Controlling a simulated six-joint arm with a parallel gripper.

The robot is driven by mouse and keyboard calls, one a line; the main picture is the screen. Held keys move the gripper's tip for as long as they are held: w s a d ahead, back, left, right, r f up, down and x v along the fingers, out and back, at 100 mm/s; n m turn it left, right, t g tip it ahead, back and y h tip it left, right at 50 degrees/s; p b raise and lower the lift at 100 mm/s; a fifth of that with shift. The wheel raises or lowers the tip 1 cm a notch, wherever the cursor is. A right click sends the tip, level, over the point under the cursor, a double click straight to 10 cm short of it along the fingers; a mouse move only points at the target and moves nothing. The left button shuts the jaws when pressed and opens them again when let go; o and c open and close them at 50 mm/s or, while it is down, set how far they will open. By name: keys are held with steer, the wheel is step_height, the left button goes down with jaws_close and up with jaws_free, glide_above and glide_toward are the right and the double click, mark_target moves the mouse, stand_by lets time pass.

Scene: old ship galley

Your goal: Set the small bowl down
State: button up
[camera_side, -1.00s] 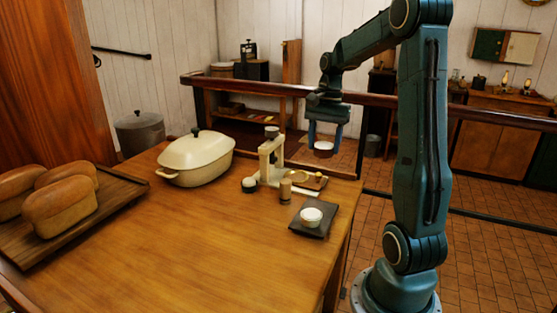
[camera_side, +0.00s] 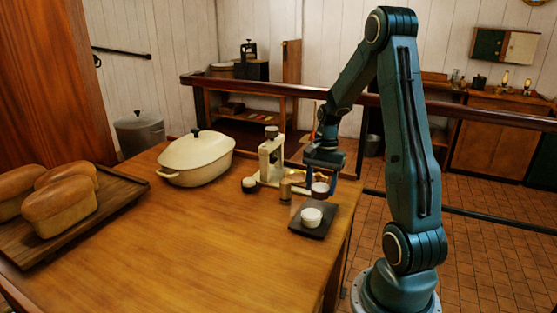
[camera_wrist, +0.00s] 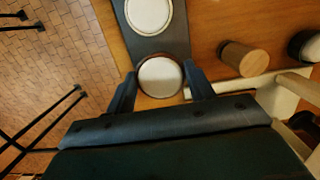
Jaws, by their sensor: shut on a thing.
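My gripper (camera_side: 320,182) is shut on a small bowl (camera_side: 320,190), held level above the table near its right edge. In the wrist view the bowl (camera_wrist: 160,77) is round, with a white inside and a brown rim, between the two fingers. Another small white bowl (camera_side: 312,217) stands on a dark square mat (camera_side: 300,229), just in front of the held bowl. The wrist view shows this second bowl (camera_wrist: 149,12) and the dark mat (camera_wrist: 176,45) too. The held bowl covers part of the mat's edge there; its exact height is hard to tell.
A small wooden cylinder (camera_side: 285,190) and a cream stand device (camera_side: 270,160) are close to the left of my gripper. A cream lidded pot (camera_side: 197,160) and a board (camera_side: 110,203) with bread loaves (camera_side: 62,207) are further left. The front of the wooden table (camera_side: 190,245) is clear.

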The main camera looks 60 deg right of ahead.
mark_target(321, 187)
steer(key=shift+f, duration=2.15)
steer(key=shift+f, duration=0.1)
steer(key=o, duration=1)
steer(key=r, duration=0.4)
steer(key=d+r, duration=0.1)
steer(key=r, duration=0.7)
steer(key=shift+d, duration=0.4)
steer(key=shift+r, duration=0.1)
